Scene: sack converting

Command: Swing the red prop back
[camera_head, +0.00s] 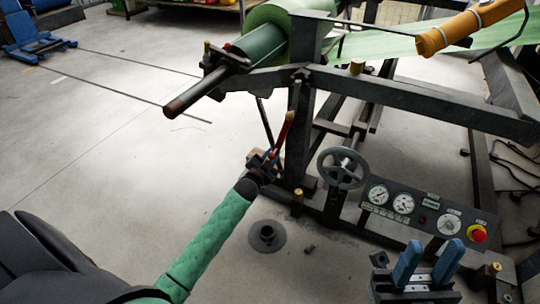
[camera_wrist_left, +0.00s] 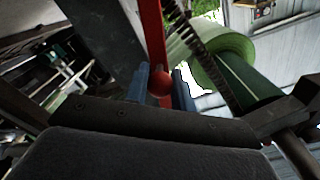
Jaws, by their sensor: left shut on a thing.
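The red prop (camera_head: 287,127) is a thin red bar slanting up beside the dark post of the machine frame. My left gripper (camera_head: 268,158) is at its lower end, with the green-sleeved arm reaching up from below. In the left wrist view the blue fingers (camera_wrist_left: 161,87) are shut around the prop's red ball end, and the red bar (camera_wrist_left: 152,35) runs up from between them. My right gripper (camera_head: 428,262) is at the bottom right, its two blue fingers apart with nothing between them.
A green roll (camera_head: 262,48) on a dark shaft sits above the prop. A handwheel (camera_head: 343,168) and a gauge panel (camera_head: 425,212) with a red button stand to the right. A round floor disc (camera_head: 267,236) lies below. The floor at left is mostly clear.

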